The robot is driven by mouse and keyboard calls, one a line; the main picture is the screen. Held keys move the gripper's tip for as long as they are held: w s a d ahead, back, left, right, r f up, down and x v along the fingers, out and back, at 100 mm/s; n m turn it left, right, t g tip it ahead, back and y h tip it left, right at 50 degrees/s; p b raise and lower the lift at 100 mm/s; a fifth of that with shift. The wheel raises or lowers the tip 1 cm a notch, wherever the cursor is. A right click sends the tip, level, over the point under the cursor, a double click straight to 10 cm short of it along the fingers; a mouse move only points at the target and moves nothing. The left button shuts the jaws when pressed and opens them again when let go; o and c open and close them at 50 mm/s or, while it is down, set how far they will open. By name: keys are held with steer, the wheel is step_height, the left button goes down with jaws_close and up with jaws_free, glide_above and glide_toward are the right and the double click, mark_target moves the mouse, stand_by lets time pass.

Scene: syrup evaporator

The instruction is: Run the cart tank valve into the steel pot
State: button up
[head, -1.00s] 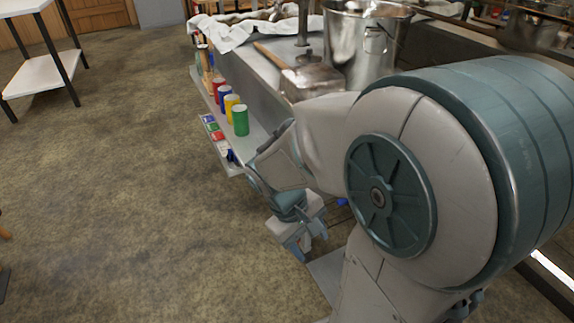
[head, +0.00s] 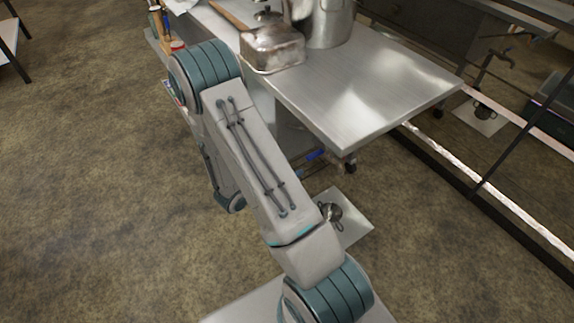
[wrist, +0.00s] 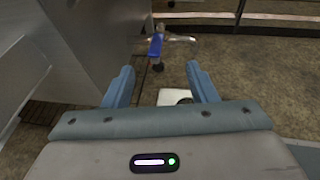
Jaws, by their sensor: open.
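A valve with a blue handle (head: 316,154) sticks out below the steel cart top in the head view. In the wrist view the blue handle (wrist: 155,46) hangs by a metal pipe, beyond my fingertips. A small steel pot (head: 331,212) stands on a pale mat (head: 350,236) on the floor, near and below the valve, partly behind my arm. In the wrist view a sliver of a dark, round thing, perhaps this pot, shows beside my right finger. My gripper (wrist: 159,70) is open with nothing between its fingers. My arm hides it in the head view.
The steel cart top (head: 390,85) overhangs the valve and carries a lidded metal box (head: 271,48) and a tall steel vessel (head: 325,22). A similar pot on a mat (head: 483,115) shows beyond the metal rail at right, perhaps a reflection.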

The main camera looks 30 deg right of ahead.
mark_target(317, 153)
steer(key=shift+n, duration=0.3)
steer(key=b+x, duration=0.1)
steer(key=x, duration=0.3)
steer(key=b+x, duration=0.1)
steer(key=x, duration=0.4)
steer(key=b+x, duration=0.1)
steer(key=x, duration=0.4)
steer(key=shift+w+a+f+b, duration=0.2)
steer(key=shift+w+f+b, duration=0.1)
steer(key=shift+b, duration=0.1)
